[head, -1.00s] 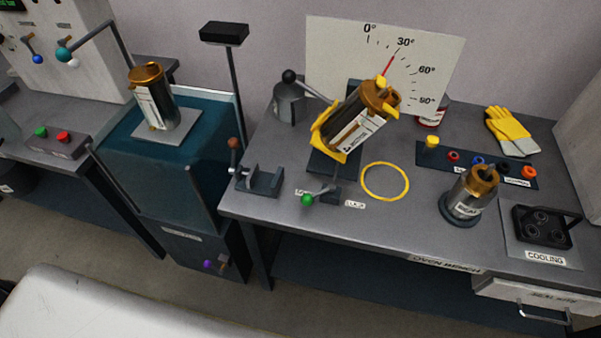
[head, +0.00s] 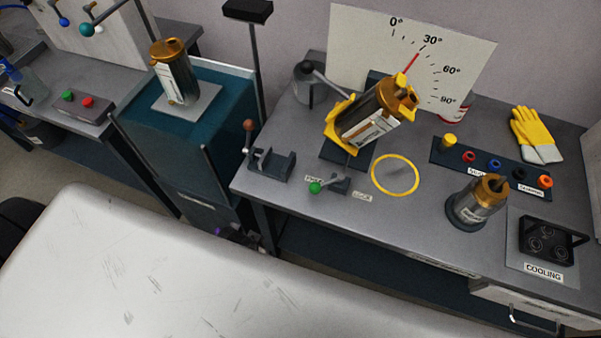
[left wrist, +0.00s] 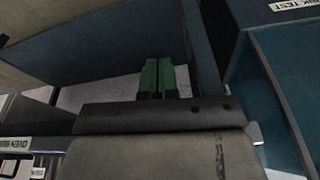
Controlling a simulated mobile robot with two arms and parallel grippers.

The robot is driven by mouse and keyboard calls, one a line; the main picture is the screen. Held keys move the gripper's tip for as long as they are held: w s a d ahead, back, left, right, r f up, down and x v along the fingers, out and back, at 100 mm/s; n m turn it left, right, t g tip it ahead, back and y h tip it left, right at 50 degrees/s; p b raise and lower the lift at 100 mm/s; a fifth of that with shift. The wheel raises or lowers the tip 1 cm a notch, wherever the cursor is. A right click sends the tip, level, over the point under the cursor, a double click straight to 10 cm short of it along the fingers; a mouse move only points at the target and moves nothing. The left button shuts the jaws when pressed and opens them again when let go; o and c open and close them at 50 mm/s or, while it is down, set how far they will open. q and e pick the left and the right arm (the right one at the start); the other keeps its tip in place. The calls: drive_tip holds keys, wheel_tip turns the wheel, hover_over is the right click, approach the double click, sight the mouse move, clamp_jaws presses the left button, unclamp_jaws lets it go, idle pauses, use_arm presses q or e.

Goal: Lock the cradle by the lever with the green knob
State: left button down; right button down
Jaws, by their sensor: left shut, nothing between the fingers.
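The lever's green knob (head: 315,187) sits low at the front of the oven bench, its short grey arm running right to a small dark base between two labels too small to read. Behind it, the yellow cradle (head: 341,112) holds a metal and copper tube (head: 374,112), tilted up to the right. The red pointer (head: 411,62) on the white angle board stands near 30°. My left gripper (left wrist: 157,65) shows in the left wrist view with its green fingers together and empty, away from the lever. My right gripper is in neither view.
A yellow ring (head: 395,193) lies right of the lever. A dark clamp (head: 270,163) with a brown-knobbed handle is to its left. A second tube (head: 478,203) stands at right, near a button strip and yellow gloves (head: 533,134). The bench's front edge is clear below the lever.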

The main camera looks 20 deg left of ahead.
sight(326, 184)
use_arm(q)
drive_tip(key=w+d+r+m+t+h+p, duration=0.1)
drive_tip(key=w+d+r+m+h, duration=0.2)
drive_tip(key=r, duration=0.7)
drive_tip(key=w+d+r+m+h+p, duration=0.15)
drive_tip(key=w+d+r, duration=0.35)
drive_tip(key=r, duration=0.5)
drive_tip(key=w+a+f+n+h, duration=0.1)
drive_tip(key=w+a+n+h, duration=0.15)
drive_tip(key=w+a, duration=0.5)
drive_tip(key=x, duration=0.3)
drive_tip(key=s+p+x, duration=0.1)
drive_tip(key=x, duration=0.5)
drive_tip(key=shift+s+d+f, duration=0.1)
drive_tip(key=shift+d+f, duration=0.05)
drive_tip(key=shift+f, duration=0.3)
drive_tip(key=shift+p, duration=0.3)
